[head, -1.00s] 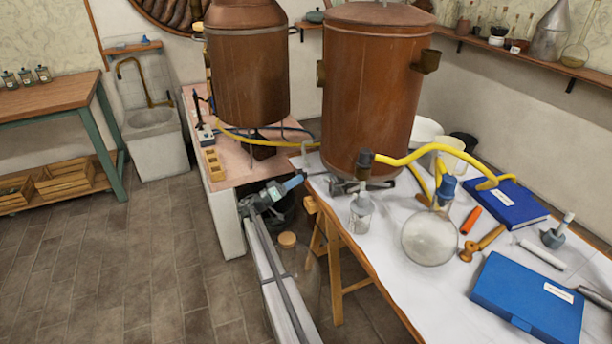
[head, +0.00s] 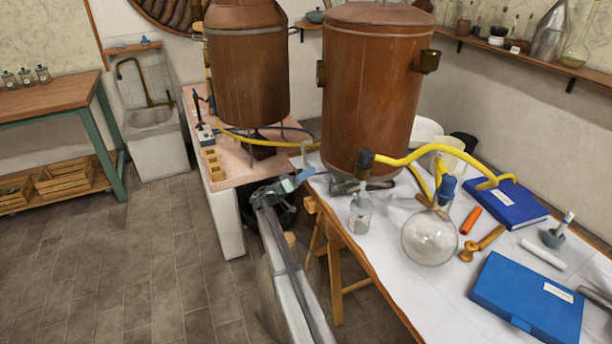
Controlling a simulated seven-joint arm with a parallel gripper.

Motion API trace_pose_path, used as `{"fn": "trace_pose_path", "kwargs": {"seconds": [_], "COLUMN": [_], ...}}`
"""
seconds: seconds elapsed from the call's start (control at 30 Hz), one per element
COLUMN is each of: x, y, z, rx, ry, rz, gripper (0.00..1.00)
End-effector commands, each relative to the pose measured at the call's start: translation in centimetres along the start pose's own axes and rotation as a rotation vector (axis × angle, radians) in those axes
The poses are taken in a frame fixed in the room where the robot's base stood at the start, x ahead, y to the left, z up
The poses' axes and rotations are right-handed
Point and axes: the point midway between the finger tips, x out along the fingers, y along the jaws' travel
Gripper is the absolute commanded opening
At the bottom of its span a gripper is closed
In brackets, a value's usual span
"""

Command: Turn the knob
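No knob can be told for sure at this size. A small device with a black top and a pale base (head: 204,133) stands at the left edge of the pink-topped table (head: 230,176). A copper still (head: 247,85) stands on a stand on that table. A larger copper vessel (head: 370,95) stands on the white-covered table and has brass fittings on its sides. My gripper (head: 306,175) is low between the two tables, in front of the gap under the vessels. It appears clear of both. Its fingers are too small to read.
The white-covered table (head: 400,260) holds a round glass flask (head: 430,239), a small bottle (head: 361,212), a blue case (head: 527,297) and a blue book (head: 505,203). A yellow hose (head: 425,150) runs across it. The floor at left is free.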

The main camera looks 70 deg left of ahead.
Motion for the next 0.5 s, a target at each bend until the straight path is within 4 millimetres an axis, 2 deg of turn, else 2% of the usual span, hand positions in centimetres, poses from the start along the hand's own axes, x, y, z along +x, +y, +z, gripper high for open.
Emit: {"fn": "trace_pose_path", "kwargs": {"seconds": [0.03, 0.2, 0.5], "x": [-0.02, -0.04, -0.06], "y": [0.01, 0.00, 0.05], "z": [0.01, 0.02, 0.04], "rx": [0.000, 0.000, -0.107], "ry": [0.000, 0.000, -0.001], "rz": [0.000, 0.000, -0.044], "gripper": [0.51, 0.37, 0.37]}}
